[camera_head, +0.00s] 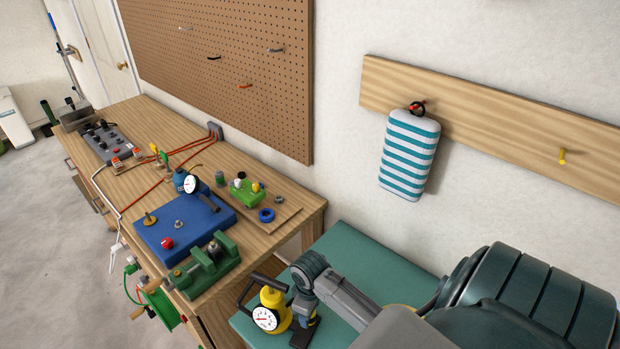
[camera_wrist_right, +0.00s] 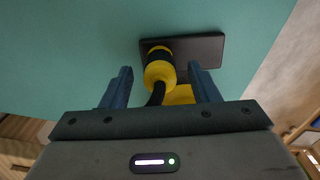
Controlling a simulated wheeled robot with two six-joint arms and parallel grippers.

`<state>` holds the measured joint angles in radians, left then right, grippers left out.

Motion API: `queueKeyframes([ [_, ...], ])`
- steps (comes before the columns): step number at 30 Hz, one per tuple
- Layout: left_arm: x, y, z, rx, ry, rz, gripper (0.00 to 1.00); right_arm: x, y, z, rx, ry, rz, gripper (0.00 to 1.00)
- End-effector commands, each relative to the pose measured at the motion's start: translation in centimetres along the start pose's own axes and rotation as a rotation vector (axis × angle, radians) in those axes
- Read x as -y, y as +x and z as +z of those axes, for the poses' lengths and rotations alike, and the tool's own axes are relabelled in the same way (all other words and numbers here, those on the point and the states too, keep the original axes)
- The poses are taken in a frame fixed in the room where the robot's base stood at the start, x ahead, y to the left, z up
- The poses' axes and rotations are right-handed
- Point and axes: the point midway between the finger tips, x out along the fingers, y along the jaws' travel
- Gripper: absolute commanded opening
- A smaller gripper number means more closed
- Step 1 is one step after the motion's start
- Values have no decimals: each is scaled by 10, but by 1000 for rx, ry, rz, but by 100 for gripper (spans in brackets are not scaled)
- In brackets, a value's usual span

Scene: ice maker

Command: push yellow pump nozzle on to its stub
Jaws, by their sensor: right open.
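The yellow pump (camera_head: 273,299) stands on a teal surface at the bottom of the head view, with a white gauge and a black handle. In the right wrist view, a yellow nozzle (camera_wrist_right: 159,72) with a black hose sits between the two blue fingers of my right gripper (camera_wrist_right: 158,74). The fingers are open, with a visible gap on each side of the nozzle. A black plate (camera_wrist_right: 205,50) lies beyond it, and another yellow part (camera_wrist_right: 180,95) shows below. I cannot tell which part is the stub. My left gripper is out of view.
The teal surface (camera_head: 372,252) has free room behind the pump. A wooden workbench (camera_head: 160,118) with a blue pump (camera_head: 181,180), a blue board (camera_head: 170,236) and a green vise (camera_head: 205,266) stands to the left. A striped cushion (camera_head: 408,153) hangs on the wall.

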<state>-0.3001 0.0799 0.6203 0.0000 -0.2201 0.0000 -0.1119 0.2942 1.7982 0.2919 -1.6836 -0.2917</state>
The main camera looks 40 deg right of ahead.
Motion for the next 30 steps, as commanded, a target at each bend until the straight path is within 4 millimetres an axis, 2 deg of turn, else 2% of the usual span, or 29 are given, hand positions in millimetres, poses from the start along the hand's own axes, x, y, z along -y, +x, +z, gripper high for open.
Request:
queueKeyframes([
  [5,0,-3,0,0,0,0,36,0,-10,0,-1,0,1,55],
  [9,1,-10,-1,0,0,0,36,-1,-34,0,-2,-1,3,55],
  [15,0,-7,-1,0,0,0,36,-1,-74,-1,-4,-2,4,55],
  [21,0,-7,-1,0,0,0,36,-1,-101,0,-2,-1,1,55],
  [30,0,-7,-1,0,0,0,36,0,-108,0,0,0,0,55],
])
